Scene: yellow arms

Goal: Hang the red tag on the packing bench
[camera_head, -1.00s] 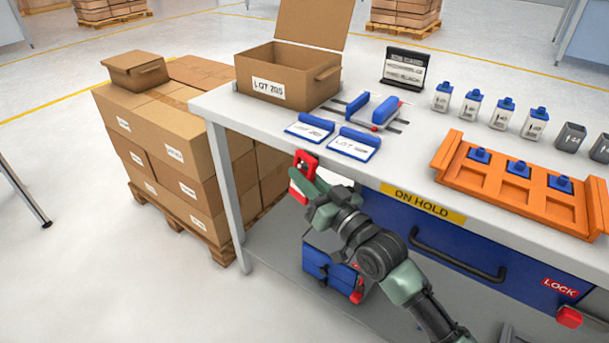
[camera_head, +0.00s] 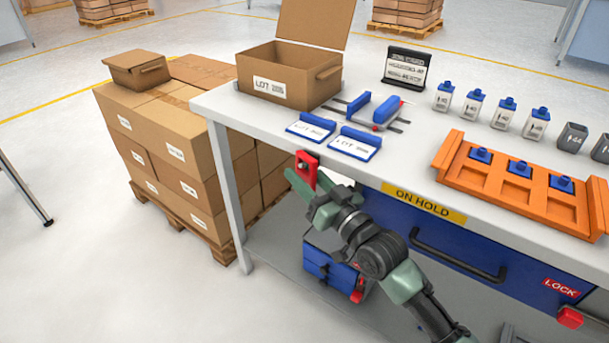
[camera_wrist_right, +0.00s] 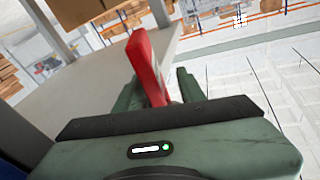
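The red tag (camera_head: 308,160) is upright at the front edge of the packing bench (camera_head: 225,110), near its left corner, with a dark spot in its upper part. Its lower part is partly hidden by my right gripper (camera_head: 312,187), whose green fingers are spread just below and around it. In the right wrist view the red tag (camera_wrist_right: 147,62) stands between the fingers of my right gripper (camera_wrist_right: 160,90), near the left finger, with a gap to the right finger. The hook or peg behind the tag cannot be made out. My left gripper is not in view.
Two blue-edged label holders (camera_head: 355,143) lie on the bench above the tag. An open carton (camera_head: 290,75), an orange rack (camera_head: 515,185) and several bottles stand on top. A blue drawer (camera_head: 450,250) is under the bench. Stacked boxes (camera_head: 165,145) stand left.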

